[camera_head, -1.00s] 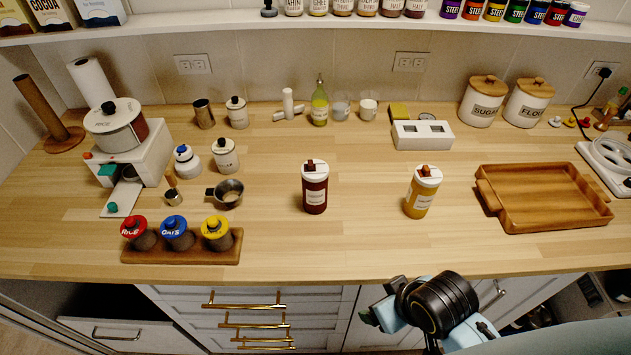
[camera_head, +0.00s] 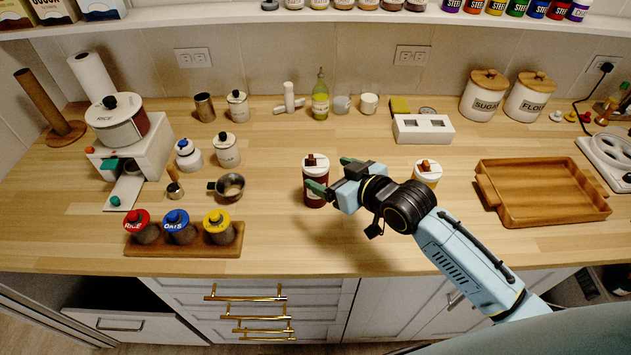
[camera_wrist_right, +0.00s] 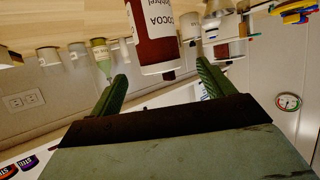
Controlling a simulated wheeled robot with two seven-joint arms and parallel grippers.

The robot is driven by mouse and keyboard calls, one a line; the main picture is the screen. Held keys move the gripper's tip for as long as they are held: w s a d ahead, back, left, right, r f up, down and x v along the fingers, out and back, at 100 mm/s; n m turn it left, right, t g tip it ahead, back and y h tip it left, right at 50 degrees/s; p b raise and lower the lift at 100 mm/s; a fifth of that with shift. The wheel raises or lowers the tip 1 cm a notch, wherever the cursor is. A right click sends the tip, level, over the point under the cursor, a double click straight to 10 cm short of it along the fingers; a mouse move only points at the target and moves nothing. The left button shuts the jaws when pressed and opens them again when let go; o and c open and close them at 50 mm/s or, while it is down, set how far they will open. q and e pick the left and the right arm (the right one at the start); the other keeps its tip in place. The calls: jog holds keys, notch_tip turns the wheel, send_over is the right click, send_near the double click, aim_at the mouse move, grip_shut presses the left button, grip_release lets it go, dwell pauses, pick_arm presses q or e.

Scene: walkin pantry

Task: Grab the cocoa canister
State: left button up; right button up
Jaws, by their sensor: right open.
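The cocoa canister (camera_head: 316,199) is a dark red jar with a white lid, upright on the wooden counter. Its label reads COCOA in the right wrist view (camera_wrist_right: 155,50), where it appears upside down. My right gripper (camera_head: 331,175) is open at the canister's upper part, coming from the right. In the head view one finger crosses in front of the canister and hides part of it. In the right wrist view the canister lies ahead, in line with the gap between the fingers (camera_wrist_right: 162,78); I cannot tell whether they touch it. My left gripper is not in view.
A yellow canister (camera_head: 426,168) stands right of the cocoa, partly hidden by my right arm. A wooden tray (camera_head: 545,211) lies farther right. A rack of jars (camera_head: 183,250) and a metal cup (camera_head: 230,186) are at left.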

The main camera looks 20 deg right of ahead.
aim_at(311, 164)
jog(key=shift+x, duration=3.85)
jog(key=shift+r, duration=0.1)
jog(key=c, duration=1.2)
